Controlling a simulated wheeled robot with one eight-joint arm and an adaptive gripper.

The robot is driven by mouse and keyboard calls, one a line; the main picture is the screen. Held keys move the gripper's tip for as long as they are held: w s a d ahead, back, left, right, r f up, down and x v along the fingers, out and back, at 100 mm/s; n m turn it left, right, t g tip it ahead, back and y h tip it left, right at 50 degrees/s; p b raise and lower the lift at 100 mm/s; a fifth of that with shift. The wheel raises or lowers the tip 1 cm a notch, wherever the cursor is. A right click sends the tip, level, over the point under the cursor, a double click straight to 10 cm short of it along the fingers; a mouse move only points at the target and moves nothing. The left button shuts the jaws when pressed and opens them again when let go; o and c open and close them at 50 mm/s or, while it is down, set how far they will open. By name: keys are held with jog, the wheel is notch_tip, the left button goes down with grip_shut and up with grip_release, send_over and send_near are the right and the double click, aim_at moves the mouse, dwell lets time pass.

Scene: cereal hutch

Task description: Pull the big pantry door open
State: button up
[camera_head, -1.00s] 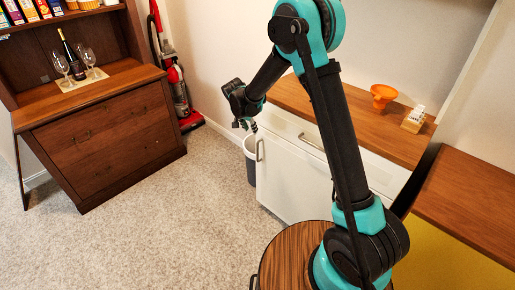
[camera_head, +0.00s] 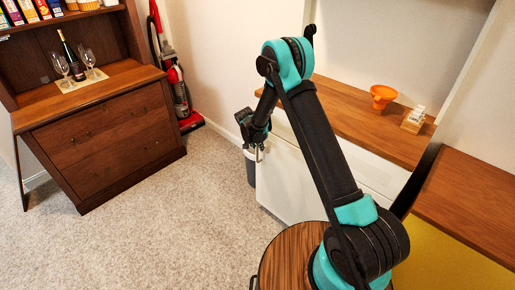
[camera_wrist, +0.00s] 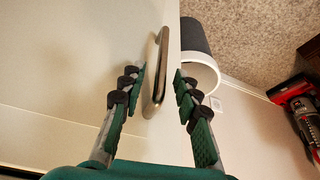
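The big pantry door is the white front (camera_head: 283,188) of the low cabinet in the head view. Its pale face (camera_wrist: 70,70) fills the left of the wrist view. An upright metal bar handle (camera_wrist: 157,72) stands near the door's free edge. My gripper (camera_head: 256,148) is at that edge in the head view, covering most of the handle. In the wrist view my gripper (camera_wrist: 160,82) is open, with one finger on each side of the handle. I cannot tell whether either finger touches it. The door looks shut.
A grey bin (camera_head: 250,168) stands beside the cabinet's left end, close to my gripper. An orange bowl (camera_head: 382,97) and a small holder (camera_head: 414,120) sit on the wooden top. A red vacuum cleaner (camera_head: 178,90) stands farther back. Carpet (camera_head: 175,215) in front is clear.

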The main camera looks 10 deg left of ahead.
jog(key=shift+w+f, duration=0.15)
jog(key=shift+f, duration=0.25)
grip_shut()
